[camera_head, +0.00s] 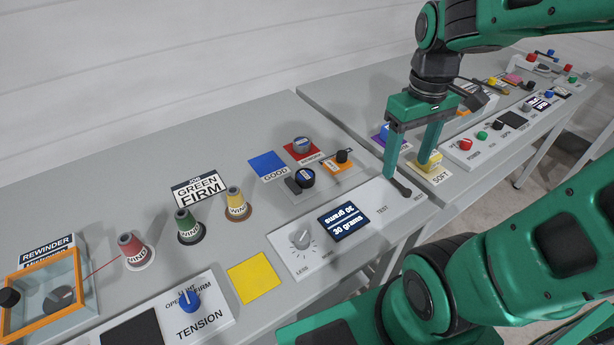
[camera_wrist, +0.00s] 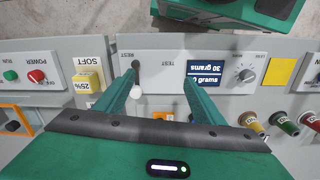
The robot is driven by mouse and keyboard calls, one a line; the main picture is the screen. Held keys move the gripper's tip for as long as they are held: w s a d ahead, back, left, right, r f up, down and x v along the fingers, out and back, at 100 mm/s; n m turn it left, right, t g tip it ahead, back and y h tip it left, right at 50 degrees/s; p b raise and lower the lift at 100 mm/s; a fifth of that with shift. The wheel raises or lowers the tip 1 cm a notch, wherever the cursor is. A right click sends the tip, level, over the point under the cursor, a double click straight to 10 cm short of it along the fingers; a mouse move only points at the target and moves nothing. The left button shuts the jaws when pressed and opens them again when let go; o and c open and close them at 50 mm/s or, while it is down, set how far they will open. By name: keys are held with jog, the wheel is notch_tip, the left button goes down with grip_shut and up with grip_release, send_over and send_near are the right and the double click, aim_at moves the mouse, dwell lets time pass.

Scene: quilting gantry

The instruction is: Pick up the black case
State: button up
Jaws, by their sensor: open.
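A small round black case (camera_head: 305,177) with a pale marking on top sits on a dark grey holder, just in front of the blue GOOD pad in the head view. I cannot make it out in the wrist view.
Several thread cones stand left of the case, including a yellow one (camera_head: 238,205). The scale display (camera_head: 344,222) and dial (camera_head: 300,238) are in front. A yellow block (camera_head: 430,162) stands by the SOFT label. The orange-framed rewinder (camera_head: 78,262) is far left.

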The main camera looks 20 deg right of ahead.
jog(key=w+a+f+n, duration=0.1)
jog(key=w+a+n, duration=0.6)
jog(key=w+n, duration=0.25)
jog(key=n, duration=0.8)
send_over(305, 174)
jog(key=f, duration=0.6)
jog(key=shift+s+d+f, duration=0.1)
jog(key=shift+d+f, duration=0.15)
jog(key=shift+f, duration=0.1)
jog(key=shift+a+f, duration=0.15)
jog(key=shift+f, duration=1.45)
jog(key=shift+a+f, duration=0.15)
jog(key=shift+f, duration=1.4)
jog(key=shift+c, duration=0.3)
jog(key=c, duration=1.1)
